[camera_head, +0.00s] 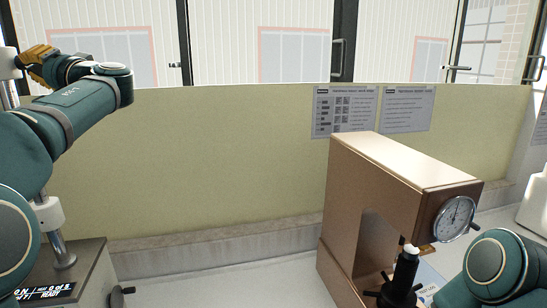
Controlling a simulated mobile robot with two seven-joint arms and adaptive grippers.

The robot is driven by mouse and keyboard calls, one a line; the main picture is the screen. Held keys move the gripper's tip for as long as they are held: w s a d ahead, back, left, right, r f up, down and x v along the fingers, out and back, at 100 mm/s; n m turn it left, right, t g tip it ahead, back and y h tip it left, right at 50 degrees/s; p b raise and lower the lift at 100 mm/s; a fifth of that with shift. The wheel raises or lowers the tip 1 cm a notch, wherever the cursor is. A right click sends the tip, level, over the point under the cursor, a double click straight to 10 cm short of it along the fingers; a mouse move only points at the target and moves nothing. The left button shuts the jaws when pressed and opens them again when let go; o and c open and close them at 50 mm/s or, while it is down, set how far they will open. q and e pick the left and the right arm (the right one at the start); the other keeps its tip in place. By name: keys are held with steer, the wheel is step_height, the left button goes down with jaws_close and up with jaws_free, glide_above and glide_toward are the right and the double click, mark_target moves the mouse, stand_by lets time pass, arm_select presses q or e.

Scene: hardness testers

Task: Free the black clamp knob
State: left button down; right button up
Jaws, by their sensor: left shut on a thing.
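My left arm comes in from the left, and its orange-yellow gripper (30,62) is at the upper left edge of the head view. The gripper is shut, with its fingers right beside a white cylindrical head (8,62) on an upright post, cut off by the picture edge. The black clamp knob itself does not show clearly; the fingers cover the spot where they close beside the white head. My right arm shows only as a teal link at the lower right; its gripper is out of view.
A brown hardness tester (345,195) with a round dial (454,219) and a black spindle (404,275) stands at the right. Behind is a low yellowish wall (220,160).

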mark_target(15, 71)
arm_select(q)
steer(key=shift+s+a, duration=0.4)
steer(key=shift+a, duration=0.45)
steer(key=shift+s+a, duration=0.1)
steer(key=shift+a, duration=0.5)
steer(key=shift+r, duration=0.1)
steer(key=shift+w+f+b, duration=0.2)
steer(key=shift+f+b, duration=0.1)
steer(key=shift+w+f+b, duration=0.15)
steer(key=shift+f+b, duration=0.2)
steer(key=shift+b, duration=0.1)
steer(key=shift+a+f, duration=0.1)
steer(key=shift+w+f, duration=0.1)
steer(key=shift+w+f+b, duration=0.15)
steer(key=shift+b, duration=0.2)
